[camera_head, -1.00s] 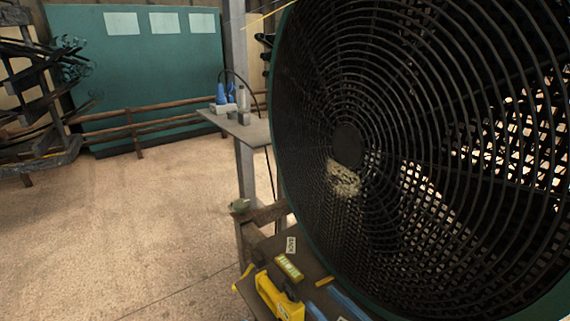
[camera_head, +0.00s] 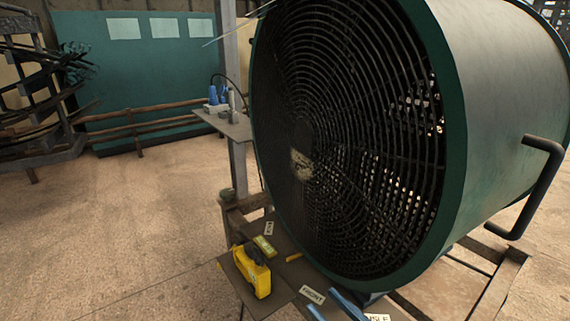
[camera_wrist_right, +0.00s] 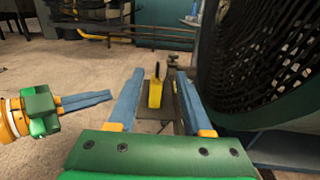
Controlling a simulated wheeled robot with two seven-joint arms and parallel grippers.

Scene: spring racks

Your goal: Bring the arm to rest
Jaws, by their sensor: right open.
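My right gripper (camera_head: 322,299) shows at the bottom of the head view as two blue fingers near the front of a low stand. In the right wrist view its fingers (camera_wrist_right: 158,75) are spread apart with nothing held between them. A yellow tool (camera_head: 253,271) rests on the stand beyond the fingertips; in the wrist view it (camera_wrist_right: 155,92) shows in the gap between the fingers, farther off. Another gripper (camera_wrist_right: 112,97), green and orange with blue fingers close together, shows at the left of the wrist view. It is out of the head view.
A large green drum fan (camera_head: 330,150) with a black grille fills the right side, close to the right gripper. The stand (camera_head: 240,285) carries labels and a small yellow-green block (camera_head: 264,246). A post with a small shelf (camera_head: 228,124) stands behind. Open floor (camera_head: 110,240) lies left.

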